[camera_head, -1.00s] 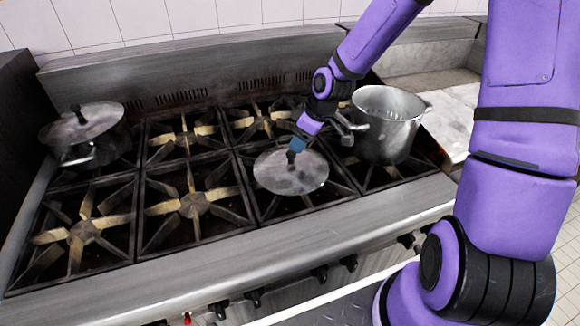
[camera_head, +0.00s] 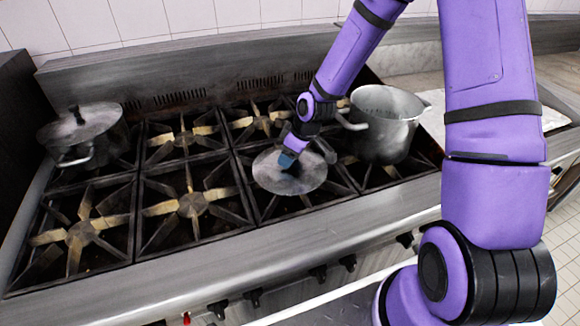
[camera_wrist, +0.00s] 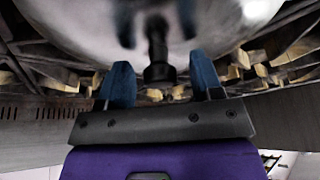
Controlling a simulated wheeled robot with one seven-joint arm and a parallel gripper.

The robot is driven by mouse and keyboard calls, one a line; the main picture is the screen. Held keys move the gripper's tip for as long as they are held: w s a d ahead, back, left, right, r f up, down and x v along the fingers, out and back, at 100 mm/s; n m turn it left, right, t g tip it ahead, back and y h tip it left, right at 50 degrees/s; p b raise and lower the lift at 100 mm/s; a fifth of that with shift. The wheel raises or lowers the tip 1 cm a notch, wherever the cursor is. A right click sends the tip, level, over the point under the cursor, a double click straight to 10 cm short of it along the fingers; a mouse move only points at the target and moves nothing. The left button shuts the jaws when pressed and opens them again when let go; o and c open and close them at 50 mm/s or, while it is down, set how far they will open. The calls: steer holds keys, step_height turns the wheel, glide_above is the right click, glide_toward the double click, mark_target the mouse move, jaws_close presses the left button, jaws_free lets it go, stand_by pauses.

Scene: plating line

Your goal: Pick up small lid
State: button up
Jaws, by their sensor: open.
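The small lid (camera_head: 310,178) is a round grey metal disc lying on a burner grate at the front of the stove. Its dark knob (camera_wrist: 158,50) stands up from it in the wrist view, between and just beyond the two blue fingers. My gripper (camera_head: 286,163) is open and low over the lid's middle, with its fingers on either side of the knob; it also shows in the wrist view (camera_wrist: 160,85). In the head view the gripper hides most of the knob. I cannot tell whether the fingers touch the lid.
An uncovered steel pot (camera_head: 380,135) stands close to the right of the lid. A lidded pot (camera_head: 85,150) sits at the back left. The burner grates (camera_head: 192,205) between them are empty. A steel backsplash (camera_head: 180,75) rises behind.

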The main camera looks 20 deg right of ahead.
steer(key=shift+c, duration=0.4)
jaws_close()
steer(key=shift+r, duration=0.15)
